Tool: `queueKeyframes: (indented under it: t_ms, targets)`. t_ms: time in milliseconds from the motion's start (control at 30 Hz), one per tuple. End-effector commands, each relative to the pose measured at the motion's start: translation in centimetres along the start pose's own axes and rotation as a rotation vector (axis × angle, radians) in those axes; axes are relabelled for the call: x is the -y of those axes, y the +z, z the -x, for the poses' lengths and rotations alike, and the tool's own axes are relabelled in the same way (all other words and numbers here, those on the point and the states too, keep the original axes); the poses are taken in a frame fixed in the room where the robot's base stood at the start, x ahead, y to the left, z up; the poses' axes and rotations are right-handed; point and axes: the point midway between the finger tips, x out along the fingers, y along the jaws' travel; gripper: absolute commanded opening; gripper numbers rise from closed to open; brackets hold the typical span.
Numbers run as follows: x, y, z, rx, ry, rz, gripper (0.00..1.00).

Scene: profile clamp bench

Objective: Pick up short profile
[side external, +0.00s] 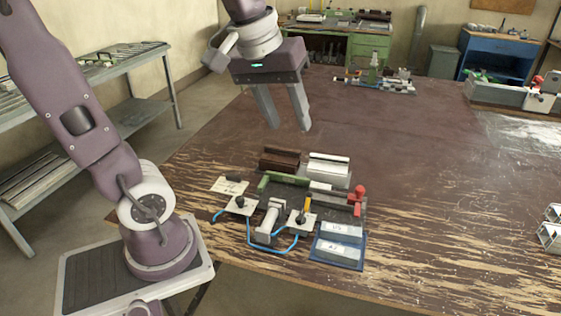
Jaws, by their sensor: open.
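My gripper (288,127) is open and empty, pointing down above and behind the clamp fixture (340,202) on the table. Two profile-like pieces lie at the back of the fixture: a dark brown one (280,160) and a pale silver one (328,166) to its right. They are about equally long, and I cannot tell which is the short profile. The fingertips are above the brown piece in the picture, apart from it. A green bar (283,180), a red knob (359,192) and a grey cylinder (269,219) are on the fixture.
A blue tray (335,264) with pale labelled blocks stands at the fixture's front right. A blue hose (268,250) loops along the front. Another fixture (375,82) is at the table's far edge, and a further clamp (510,95) at far right. The table's middle right is clear.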

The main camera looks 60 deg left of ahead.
Motion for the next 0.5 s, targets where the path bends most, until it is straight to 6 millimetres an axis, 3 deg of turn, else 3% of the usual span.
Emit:
queueKeyframes:
  t_ms: [33,100,167,233,333,400,500]
  targets:
    - [0.3,-4.0,-1.7,0.032,-0.039,0.183,0.44]
    - [1.6,-9.3,-4.5,0.061,-0.093,0.462,0.44]
    - [3.7,-13.6,-7.7,0.079,-0.145,0.703,0.44]
    - [7.1,-17.7,-12.0,0.091,-0.210,0.975,0.44]
    - [12.5,-21.4,-17.8,0.092,-0.296,1.301,0.44]
    - [15.6,-22.5,-21.1,0.088,-0.343,1.468,0.44]
    - [18.5,-23.0,-24.0,0.081,-0.385,1.615,0.44]
